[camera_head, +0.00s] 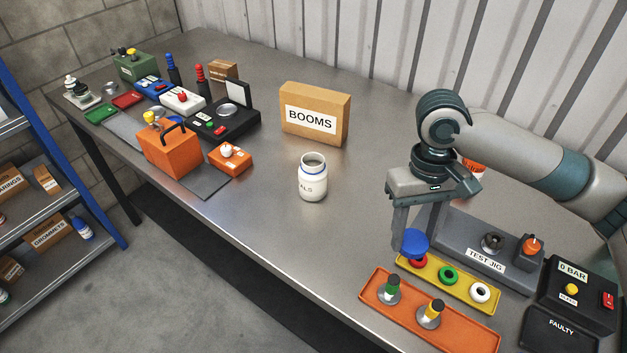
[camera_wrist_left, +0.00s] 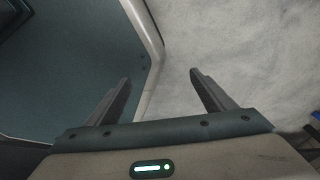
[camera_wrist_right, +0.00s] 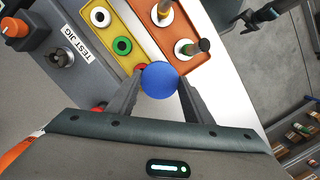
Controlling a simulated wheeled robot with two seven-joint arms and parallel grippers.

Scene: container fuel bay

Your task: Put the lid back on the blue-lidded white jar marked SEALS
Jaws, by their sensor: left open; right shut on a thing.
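The white jar (camera_head: 312,180) stands upright and open on the steel bench, with part of its lettering, "ALS", showing. The blue lid (camera_head: 414,242) is held by my right gripper (camera_head: 414,236), above the left end of the yellow tray. In the right wrist view the lid (camera_wrist_right: 159,80) sits between the two fingertips, which are shut on it. The right gripper is to the right of the jar and apart from it. My left gripper (camera_wrist_left: 160,85) shows only in the left wrist view, open and empty, with floor and a teal and white surface beyond it.
A BOOMS box (camera_head: 315,113) stands behind the jar. A yellow tray (camera_head: 447,283) with coloured rings, an orange tray (camera_head: 430,312), the TEST JIG (camera_head: 485,250) and a black FAULTY box (camera_head: 565,318) fill the right. Bench between jar and trays is clear.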

